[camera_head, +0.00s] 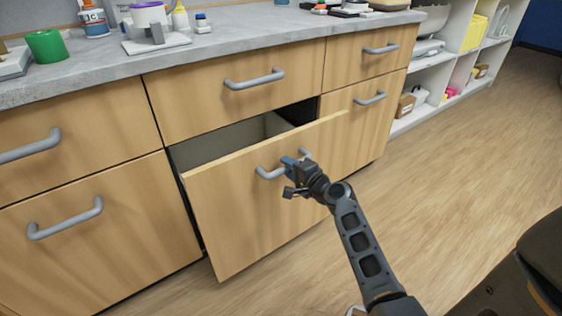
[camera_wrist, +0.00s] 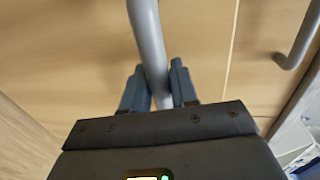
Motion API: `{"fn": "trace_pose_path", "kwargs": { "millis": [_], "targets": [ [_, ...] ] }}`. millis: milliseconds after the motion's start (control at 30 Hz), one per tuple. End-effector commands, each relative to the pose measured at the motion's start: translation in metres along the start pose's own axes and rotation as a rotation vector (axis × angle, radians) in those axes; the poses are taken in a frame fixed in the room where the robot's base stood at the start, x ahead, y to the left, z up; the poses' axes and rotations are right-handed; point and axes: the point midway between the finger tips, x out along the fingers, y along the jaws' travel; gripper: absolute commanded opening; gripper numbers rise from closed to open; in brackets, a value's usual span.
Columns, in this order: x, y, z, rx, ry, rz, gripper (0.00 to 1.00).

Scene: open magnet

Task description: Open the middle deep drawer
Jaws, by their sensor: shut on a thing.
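The middle deep drawer (camera_head: 255,205) has a light wood front and stands partly pulled out below a shut shallow drawer, with its grey inside showing at the top. Its grey bar handle (camera_head: 268,172) is partly hidden by my gripper (camera_head: 293,165). In the wrist view my gripper (camera_wrist: 160,88) has one finger on each side of the handle (camera_wrist: 148,40) and is shut on it.
The shallow drawer (camera_head: 235,98) above and the deep drawer (camera_head: 80,235) to the left are shut. A grey counter (camera_head: 230,40) above carries a green cup (camera_head: 46,46) and other items. White shelves (camera_head: 440,75) stand at the right. The wood floor (camera_head: 450,175) to the right is clear.

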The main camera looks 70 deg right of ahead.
Motion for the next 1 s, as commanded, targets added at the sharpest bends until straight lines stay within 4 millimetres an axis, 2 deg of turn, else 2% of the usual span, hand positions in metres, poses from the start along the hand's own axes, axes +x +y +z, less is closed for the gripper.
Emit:
{"fn": "trace_pose_path", "kwargs": {
  "millis": [100,300,500,700,1000],
  "targets": [
    [-0.036,0.011,0.001,-0.001,-0.002,0.004,0.00],
    [-0.094,0.024,0.001,0.000,-0.002,0.005,0.00],
    [-0.135,0.030,0.001,0.000,-0.001,0.003,0.00],
    [-0.156,0.033,0.000,0.000,-0.001,0.001,0.00],
    [-0.162,0.033,0.001,0.001,-0.001,0.001,0.00]
  ]
}}
